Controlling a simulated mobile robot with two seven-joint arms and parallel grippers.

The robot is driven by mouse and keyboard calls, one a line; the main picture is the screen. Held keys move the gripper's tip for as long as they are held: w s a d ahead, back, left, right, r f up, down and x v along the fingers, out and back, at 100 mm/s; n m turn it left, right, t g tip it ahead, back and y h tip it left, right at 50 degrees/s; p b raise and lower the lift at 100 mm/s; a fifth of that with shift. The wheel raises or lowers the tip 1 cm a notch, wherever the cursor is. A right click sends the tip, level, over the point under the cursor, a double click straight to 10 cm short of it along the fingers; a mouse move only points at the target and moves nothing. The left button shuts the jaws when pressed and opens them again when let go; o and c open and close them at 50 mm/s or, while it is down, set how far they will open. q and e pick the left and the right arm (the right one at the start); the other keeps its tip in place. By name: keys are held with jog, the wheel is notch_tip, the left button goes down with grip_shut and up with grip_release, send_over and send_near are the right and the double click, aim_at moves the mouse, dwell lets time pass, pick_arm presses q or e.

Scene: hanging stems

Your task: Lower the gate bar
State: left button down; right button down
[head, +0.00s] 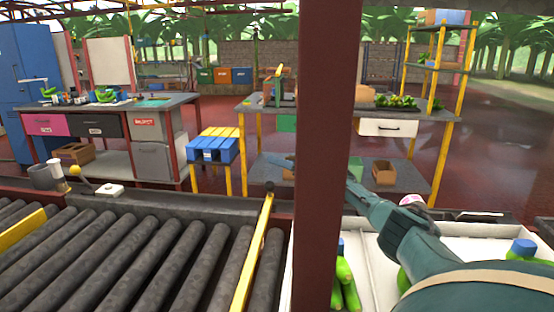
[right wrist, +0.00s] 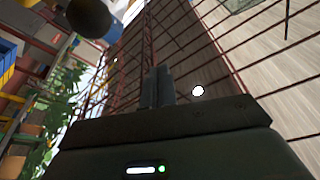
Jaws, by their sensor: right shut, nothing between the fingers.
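The yellow gate bar (head: 254,252) runs from the front of the rollers toward the back rail, with a dark end (head: 270,187). I cannot tell how far it is raised. My right arm reaches in from the right and passes behind the red-brown post. Its gripper (head: 272,160) shows partly to the left of the post, just above the bar's dark end in the picture; contact cannot be judged. In the right wrist view my gripper's fingers (right wrist: 157,88) are together and empty. A dark round knob (right wrist: 90,17) is near them, up and left. My left gripper is not in view.
The red-brown post (head: 322,150) stands upright before my right arm. Dark conveyor rollers (head: 150,255) fill the front left. A white crate (head: 375,275) with green produce is at the right. A yellow-knobbed lever (head: 76,171) stands behind the rollers. Worktables stand farther back.

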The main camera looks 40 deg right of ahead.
dwell(0.4)
notch_tip(320, 180, up, 10)
jog(key=p, duration=0.1)
dwell(0.4)
jog(key=shift+f, duration=0.1)
